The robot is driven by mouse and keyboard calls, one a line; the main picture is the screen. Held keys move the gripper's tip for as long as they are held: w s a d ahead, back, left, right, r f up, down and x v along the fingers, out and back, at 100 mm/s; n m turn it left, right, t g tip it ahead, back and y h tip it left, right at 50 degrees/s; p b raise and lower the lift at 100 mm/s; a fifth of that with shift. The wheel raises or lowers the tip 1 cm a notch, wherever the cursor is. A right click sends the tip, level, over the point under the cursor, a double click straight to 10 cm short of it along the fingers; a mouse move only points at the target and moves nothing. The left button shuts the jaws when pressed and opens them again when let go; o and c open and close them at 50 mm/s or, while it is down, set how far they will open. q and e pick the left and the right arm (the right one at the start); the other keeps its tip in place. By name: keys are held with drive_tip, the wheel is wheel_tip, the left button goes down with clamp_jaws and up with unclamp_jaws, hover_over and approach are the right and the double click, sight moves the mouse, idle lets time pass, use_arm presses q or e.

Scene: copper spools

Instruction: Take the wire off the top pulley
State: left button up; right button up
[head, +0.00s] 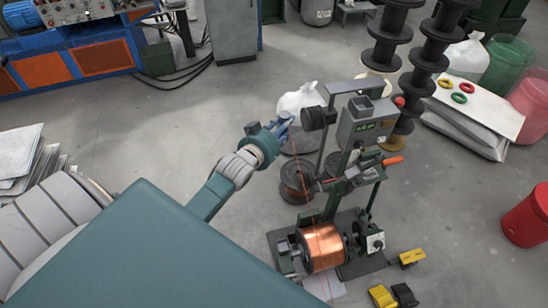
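The winding machine (362,130) stands in the middle right, with a dark ribbed top pulley (318,117) on the left end of its upper arm. A large spool of copper wire (322,246) sits low at its front. No wire on the top pulley can be made out at this size. My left gripper (284,121) is just left of the top pulley, near its height in the picture. Its fingers are small and dark, and their opening cannot be made out. I cannot tell whether it touches the pulley. My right gripper is not in view.
A dark spool with orange wire (297,181) stands on the floor behind the machine's base. A white bag (298,98) lies behind the gripper. Stacks of black spools (388,40) stand at the back right. A red bucket (528,216) stands far right.

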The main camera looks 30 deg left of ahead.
use_arm(q)
drive_tip(key=shift+s+d+r, duration=0.1)
drive_tip(key=shift+s+d, duration=0.35)
drive_tip(key=shift+d, duration=0.05)
drive_tip(key=s+d+f+b, duration=0.3)
drive_tip(key=f, duration=0.3)
drive_tip(key=shift+d+f, duration=0.3)
drive_tip(key=shift+d, duration=0.05)
drive_tip(key=shift+s+f, duration=0.1)
idle(0.8)
